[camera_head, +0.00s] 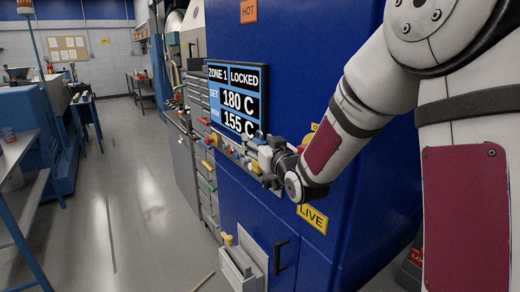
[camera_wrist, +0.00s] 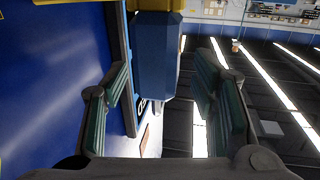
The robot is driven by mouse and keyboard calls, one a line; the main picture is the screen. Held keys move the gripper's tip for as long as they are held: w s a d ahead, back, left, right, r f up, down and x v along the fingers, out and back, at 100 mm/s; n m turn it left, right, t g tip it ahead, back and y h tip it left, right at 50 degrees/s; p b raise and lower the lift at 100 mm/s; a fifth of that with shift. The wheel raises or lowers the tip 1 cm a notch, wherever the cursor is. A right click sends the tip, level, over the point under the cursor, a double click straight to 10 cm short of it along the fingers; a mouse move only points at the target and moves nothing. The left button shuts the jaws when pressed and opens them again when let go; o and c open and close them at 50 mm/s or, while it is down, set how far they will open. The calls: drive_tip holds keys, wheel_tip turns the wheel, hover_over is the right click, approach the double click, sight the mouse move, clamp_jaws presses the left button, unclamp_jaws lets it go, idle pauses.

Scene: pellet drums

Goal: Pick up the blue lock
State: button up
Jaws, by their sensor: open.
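A blue block-shaped body (camera_wrist: 158,55), which looks like the blue lock, shows in the wrist view between and ahead of my fingers. A yellow part sits above it at the top edge. My gripper (camera_wrist: 163,78) is open, with green pads on both sides of the blue body and a visible gap on the right. I cannot tell how far the body reaches in between the pads. In the head view my gripper (camera_head: 254,148) is at the blue cabinet front, just below the display; the lock cannot be made out there.
The blue cabinet (camera_head: 320,100) stands close beside my gripper. Its display (camera_head: 238,100) reads ZONE 1 LOCKED. Red and yellow fittings (camera_head: 207,141) are near the gripper. An open drawer-like box (camera_head: 242,265) juts out below. The floor aisle (camera_head: 125,190) to the left is mostly clear.

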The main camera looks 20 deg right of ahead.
drive_tip(key=shift+w, duration=0.1)
clamp_jaws()
drive_tip(key=shift+r, duration=0.1)
